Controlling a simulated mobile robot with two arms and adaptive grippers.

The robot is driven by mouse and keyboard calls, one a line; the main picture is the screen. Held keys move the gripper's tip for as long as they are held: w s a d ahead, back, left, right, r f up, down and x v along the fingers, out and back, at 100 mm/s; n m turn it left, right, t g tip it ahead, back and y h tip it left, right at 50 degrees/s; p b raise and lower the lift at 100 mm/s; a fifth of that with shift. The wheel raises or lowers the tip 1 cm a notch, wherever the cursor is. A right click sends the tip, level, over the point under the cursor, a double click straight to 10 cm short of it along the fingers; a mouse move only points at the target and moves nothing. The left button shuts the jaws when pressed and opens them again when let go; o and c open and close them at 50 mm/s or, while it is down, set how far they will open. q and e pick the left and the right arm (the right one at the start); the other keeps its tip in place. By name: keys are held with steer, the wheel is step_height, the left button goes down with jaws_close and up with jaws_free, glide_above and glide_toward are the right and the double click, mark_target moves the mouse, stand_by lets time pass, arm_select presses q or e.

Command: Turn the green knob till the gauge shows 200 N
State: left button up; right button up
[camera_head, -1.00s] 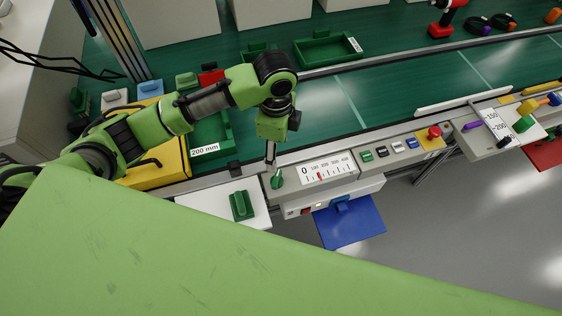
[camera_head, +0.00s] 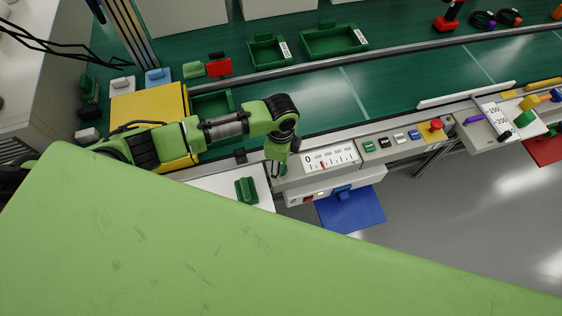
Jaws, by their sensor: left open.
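The green knob (camera_head: 284,170) is at the left end of the grey panel, just left of the gauge, and is mostly hidden by my left gripper. The gauge (camera_head: 331,157) is a white plate with a numbered scale, a large 0 at its left end and a small red pointer on the left part of the scale. The exact reading is too small to tell. My left gripper (camera_head: 276,168) points down at the knob and is open; I cannot tell whether its fingers touch the knob. My right gripper is not in view.
A larger green handle (camera_head: 246,190) sits on a white panel left of the knob. Small coloured buttons and a red button (camera_head: 436,125) lie right of the gauge. A yellow box (camera_head: 150,103) stands behind my left arm.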

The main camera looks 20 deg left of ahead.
arm_select(q)
steer(key=c, duration=1.1)
steer(key=shift+r+m, duration=0.1)
steer(key=shift+m, duration=0.2)
steer(key=m+p, duration=0.1)
steer(key=m, duration=0.2)
steer(key=shift+m+p, duration=0.35)
steer(key=shift+m, duration=2.05)
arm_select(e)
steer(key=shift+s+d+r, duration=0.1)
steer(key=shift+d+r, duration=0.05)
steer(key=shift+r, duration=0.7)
